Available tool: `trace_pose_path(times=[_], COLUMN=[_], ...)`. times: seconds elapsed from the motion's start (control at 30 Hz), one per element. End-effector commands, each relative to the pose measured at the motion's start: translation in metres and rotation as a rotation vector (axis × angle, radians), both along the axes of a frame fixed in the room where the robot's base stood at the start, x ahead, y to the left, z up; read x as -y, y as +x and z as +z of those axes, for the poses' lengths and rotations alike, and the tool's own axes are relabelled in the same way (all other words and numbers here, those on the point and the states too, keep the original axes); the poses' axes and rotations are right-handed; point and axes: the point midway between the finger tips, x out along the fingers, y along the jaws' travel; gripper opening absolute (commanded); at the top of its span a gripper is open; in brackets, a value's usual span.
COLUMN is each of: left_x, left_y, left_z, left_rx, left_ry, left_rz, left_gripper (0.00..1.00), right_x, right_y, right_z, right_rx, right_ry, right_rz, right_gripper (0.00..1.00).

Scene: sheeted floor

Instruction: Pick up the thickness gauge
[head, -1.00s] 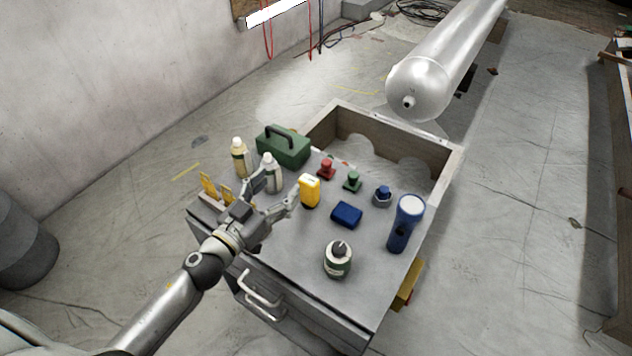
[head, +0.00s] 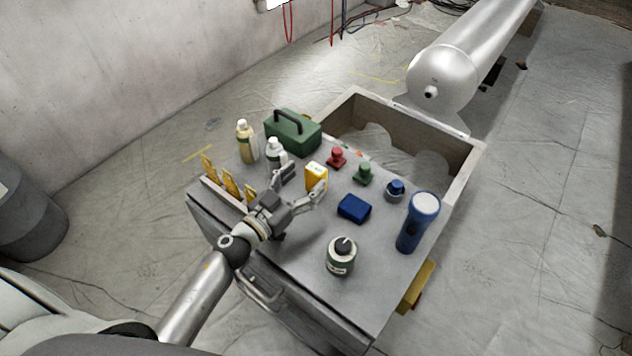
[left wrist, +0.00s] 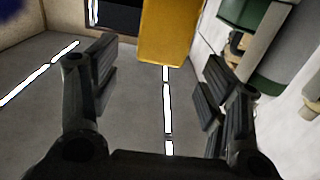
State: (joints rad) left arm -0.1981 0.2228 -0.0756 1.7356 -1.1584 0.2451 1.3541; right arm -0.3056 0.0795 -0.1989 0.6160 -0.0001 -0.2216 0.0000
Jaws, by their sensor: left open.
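The thickness gauge appears to be the small yellow block-shaped device (head: 316,178) standing on the grey top of the cabinet. In the left wrist view the yellow body (left wrist: 170,35) fills the top middle, between the lines of the two fingers; its top is cut off. My left gripper (head: 303,184) is open, with its fingers pointing at the device and one on either side of its near face. In the left wrist view the open jaws (left wrist: 158,82) have nothing between their pads. I cannot tell whether a finger touches the device. My right gripper is out of view.
Two bottles (head: 246,141) and a green toolbox (head: 293,132) stand left and behind. Red (head: 337,157) and green (head: 363,173) knobbed pieces, a blue block (head: 354,208) and a blue flashlight (head: 417,222) stand to the right. A round jar (head: 341,256) is in front.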

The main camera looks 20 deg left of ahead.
Motion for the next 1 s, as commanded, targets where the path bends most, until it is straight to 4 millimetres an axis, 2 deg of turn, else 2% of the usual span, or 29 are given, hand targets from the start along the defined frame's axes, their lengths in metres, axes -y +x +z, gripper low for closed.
trace_pose_path(times=[0.17,0.4,0.73,1.0], left_x=[0.005,0.016,0.018,0.017], left_y=[0.015,0.043,0.048,0.048], left_z=[0.001,0.001,0.0,0.0], left_rx=[0.002,0.002,0.001,0.001], left_ry=[-0.002,-0.002,-0.001,-0.001], left_rz=[0.001,0.001,0.0,0.0], left_gripper=[0.7,0.7,0.7,0.35], right_x=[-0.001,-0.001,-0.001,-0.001], right_y=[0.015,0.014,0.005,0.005], right_z=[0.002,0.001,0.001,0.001], right_rx=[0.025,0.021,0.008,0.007], right_ry=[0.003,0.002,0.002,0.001], right_rz=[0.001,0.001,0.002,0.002], right_gripper=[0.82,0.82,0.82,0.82])
